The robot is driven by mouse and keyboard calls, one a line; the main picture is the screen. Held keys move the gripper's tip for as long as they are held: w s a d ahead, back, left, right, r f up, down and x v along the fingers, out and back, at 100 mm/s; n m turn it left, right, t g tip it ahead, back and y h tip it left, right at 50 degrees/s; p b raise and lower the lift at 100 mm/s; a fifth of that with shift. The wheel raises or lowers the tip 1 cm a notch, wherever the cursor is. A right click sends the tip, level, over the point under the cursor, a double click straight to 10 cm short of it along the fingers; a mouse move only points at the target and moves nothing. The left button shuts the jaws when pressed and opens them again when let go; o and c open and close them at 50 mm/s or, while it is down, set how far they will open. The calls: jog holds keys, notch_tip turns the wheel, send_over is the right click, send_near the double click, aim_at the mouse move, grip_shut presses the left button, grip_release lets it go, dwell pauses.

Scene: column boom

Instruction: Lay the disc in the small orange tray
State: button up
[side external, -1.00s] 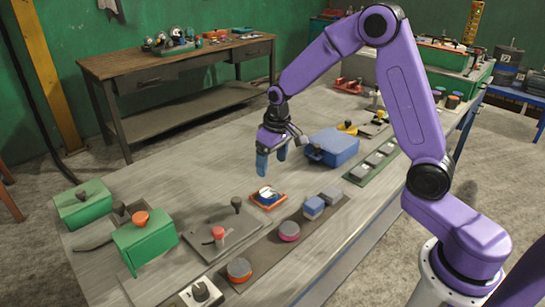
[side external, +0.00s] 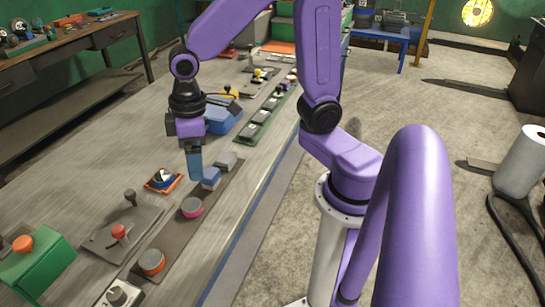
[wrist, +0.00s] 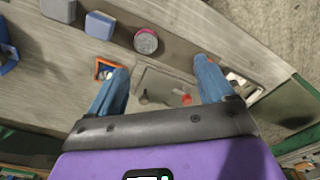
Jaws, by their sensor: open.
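A round disc with a pink side and grey top (side external: 192,207) lies on the dark strip along the table; it also shows in the wrist view (wrist: 146,41). A second round piece, orange and grey (side external: 151,262), lies nearer on the same strip. The small orange tray (side external: 176,186) sits left of the strip with something blue and white in it; in the wrist view (wrist: 98,73) a finger partly hides it. My gripper (side external: 195,177) is above the table beside the blue block. Its blue fingers are wide apart and empty in the wrist view (wrist: 160,68).
A blue block (side external: 210,177) and a grey block (side external: 227,161) stand on the strip beyond the pink disc. A plate with a red knob (side external: 119,231) and a black lever (side external: 130,196) lies left of the strip. A green box (side external: 40,262) is at the near left.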

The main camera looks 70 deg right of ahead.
jog(key=s+d+n, duration=0.1)
jog(key=s+n, duration=0.1)
jog(key=s, duration=0.6)
jog(key=s+d+r+n, duration=0.1)
jog(key=s+d+n, duration=0.1)
jog(key=s, duration=0.6)
jog(key=shift+d+n, duration=0.25)
jog(key=shift+n, duration=0.45)
